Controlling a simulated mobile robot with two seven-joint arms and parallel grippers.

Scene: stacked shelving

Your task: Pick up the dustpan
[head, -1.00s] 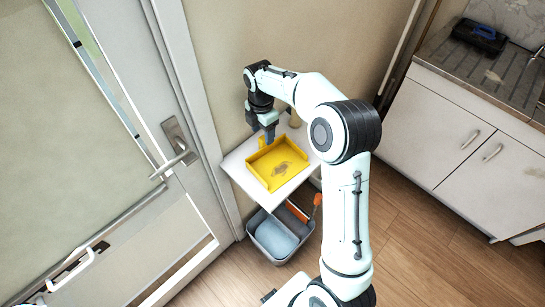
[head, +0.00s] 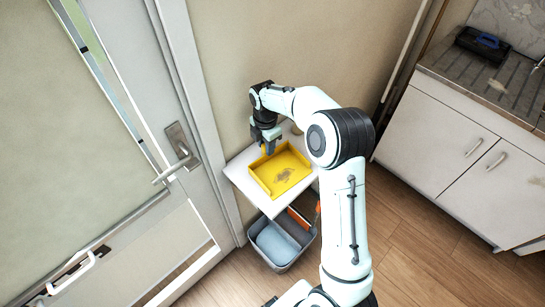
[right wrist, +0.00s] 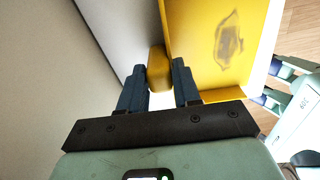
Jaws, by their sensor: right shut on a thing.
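The yellow dustpan (head: 281,172), with a dark smudge on its pan, sits on the white top shelf beside the wall. Its short handle points toward the wall. My right gripper (head: 268,148) reaches down to the handle. In the right wrist view, the two dark blue fingers of the right gripper (right wrist: 159,72) are on either side of the yellow handle and shut on it. The pan (right wrist: 215,45) spreads out to the right there. I cannot see a clear gap between the dustpan and the shelf. My left gripper is not in view.
The white shelf (head: 240,172) is small and close to a door with a handle (head: 181,150). A grey bin (head: 283,259) with a blue-grey interior and an orange item stands below. White cabinets (head: 450,160) and a counter with a dark toolbox (head: 482,42) are at the right.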

